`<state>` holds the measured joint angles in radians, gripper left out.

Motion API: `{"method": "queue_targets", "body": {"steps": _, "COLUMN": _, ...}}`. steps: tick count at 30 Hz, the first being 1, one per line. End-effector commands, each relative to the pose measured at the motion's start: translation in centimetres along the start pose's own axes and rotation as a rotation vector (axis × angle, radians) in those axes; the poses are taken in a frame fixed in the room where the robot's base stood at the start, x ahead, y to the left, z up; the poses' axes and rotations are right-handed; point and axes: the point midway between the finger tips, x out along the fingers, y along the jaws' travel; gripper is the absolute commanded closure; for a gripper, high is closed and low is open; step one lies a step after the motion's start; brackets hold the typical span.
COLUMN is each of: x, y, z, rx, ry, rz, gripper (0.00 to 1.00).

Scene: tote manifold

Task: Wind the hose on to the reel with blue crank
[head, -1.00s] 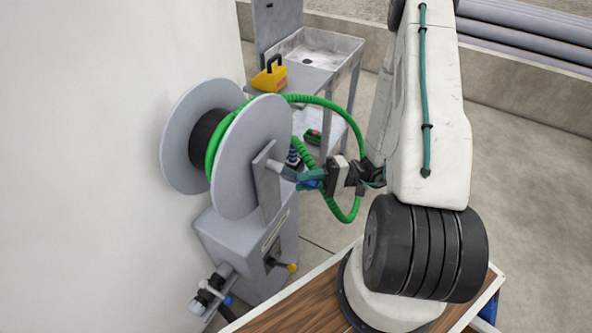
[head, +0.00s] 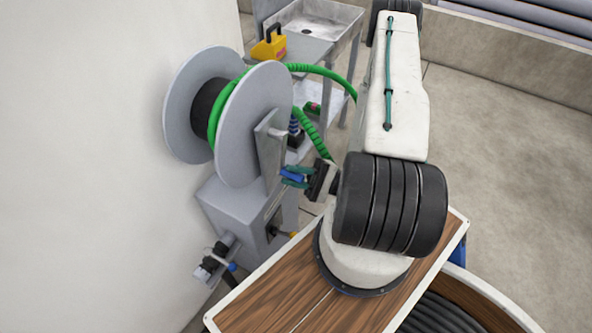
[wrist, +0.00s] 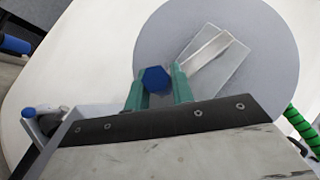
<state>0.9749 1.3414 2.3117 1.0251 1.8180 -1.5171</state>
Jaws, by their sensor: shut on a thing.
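The reel (head: 253,100) has two round grey flanges and a dark drum, with green hose (head: 214,118) around part of the drum. More hose leaves the reel to the right, passes behind my arm and shows at the wrist view's right edge (wrist: 302,128). A flat grey crank arm (head: 268,150) is on the near flange. My gripper (head: 296,177) is shut on the blue crank handle (head: 292,174), low beside the reel. In the wrist view the handle's hexagonal end (wrist: 156,79) lies between the teal fingers.
The reel stands on a grey pedestal (head: 235,210) against the pale wall. Pipework with a blue-ended lever (head: 232,267) sticks out low on its left. A sink bench (head: 318,25) with a yellow box (head: 269,44) stands behind. Open floor lies to the right.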

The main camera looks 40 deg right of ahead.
Motion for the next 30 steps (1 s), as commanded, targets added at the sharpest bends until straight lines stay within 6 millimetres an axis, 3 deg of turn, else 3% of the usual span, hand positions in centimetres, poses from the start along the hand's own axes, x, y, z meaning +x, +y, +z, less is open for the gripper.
{"method": "queue_targets", "body": {"steps": 22, "x": 0.49, "y": 0.14, "z": 0.42, "rx": 0.056, "ry": 0.006, "rz": -0.066, "gripper": 1.00}}
{"method": "queue_targets", "body": {"steps": 23, "x": 0.49, "y": 0.13, "z": 0.42, "rx": 0.056, "ry": 0.006, "rz": -0.066, "gripper": 0.68}}
{"method": "queue_targets", "body": {"steps": 24, "x": 0.49, "y": 0.14, "z": 0.42, "rx": 0.056, "ry": 0.006, "rz": -0.066, "gripper": 0.57}}
{"method": "queue_targets", "body": {"steps": 30, "x": 0.48, "y": 0.20, "z": 0.46, "rx": 0.057, "ry": 0.005, "rz": -0.064, "gripper": 0.55}}
